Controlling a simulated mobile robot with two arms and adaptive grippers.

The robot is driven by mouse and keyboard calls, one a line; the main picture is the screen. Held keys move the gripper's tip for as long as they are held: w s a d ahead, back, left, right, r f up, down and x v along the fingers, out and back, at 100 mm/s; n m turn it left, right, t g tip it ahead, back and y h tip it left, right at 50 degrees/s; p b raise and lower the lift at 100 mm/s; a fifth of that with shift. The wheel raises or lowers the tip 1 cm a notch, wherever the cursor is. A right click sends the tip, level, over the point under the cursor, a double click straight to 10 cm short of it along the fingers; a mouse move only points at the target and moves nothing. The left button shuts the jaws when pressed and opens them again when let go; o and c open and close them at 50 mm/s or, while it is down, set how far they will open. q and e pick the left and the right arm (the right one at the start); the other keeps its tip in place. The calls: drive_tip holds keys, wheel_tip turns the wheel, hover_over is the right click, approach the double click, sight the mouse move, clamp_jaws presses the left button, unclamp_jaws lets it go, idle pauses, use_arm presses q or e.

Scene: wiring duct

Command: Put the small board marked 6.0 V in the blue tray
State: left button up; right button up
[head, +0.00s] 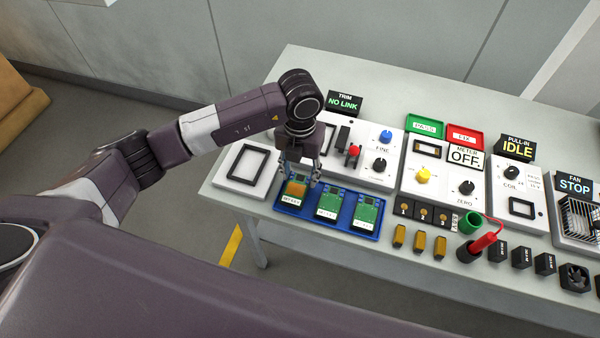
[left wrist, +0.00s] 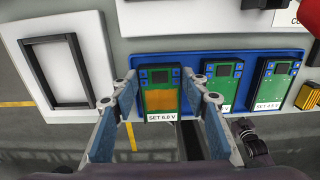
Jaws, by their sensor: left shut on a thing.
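The small green board marked SET 6.0 V (left wrist: 160,75), with an orange patch, is between the fingers of my left gripper (left wrist: 160,101). In the head view this board (head: 295,189) is at the left end of the blue tray (head: 351,233). I cannot tell whether it rests on the tray floor or is held just above it. My left gripper (head: 298,181) points down there, its fingers at the board's sides. Two similar green boards, a middle one (head: 330,202) and a right one (head: 366,212), lie in the tray.
A white panel with a black frame (head: 246,164) stands left of the tray. The NO LINK panel with knobs (head: 372,170) is behind it.

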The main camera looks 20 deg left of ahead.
use_arm(q)
drive_tip(key=shift+f, duration=0.65)
use_arm(e)
drive_tip(key=shift+w+r, duration=0.2)
drive_tip(key=shift+w, duration=0.25)
drive_tip(key=shift+f, duration=0.1)
use_arm(q)
drive_tip(key=o, duration=0.6)
drive_tip(key=shift+f, duration=0.15)
drive_tip(key=o, duration=0.5)
drive_tip(key=shift+c, duration=0.2)
use_arm(e)
drive_tip(key=shift+s, duration=0.15)
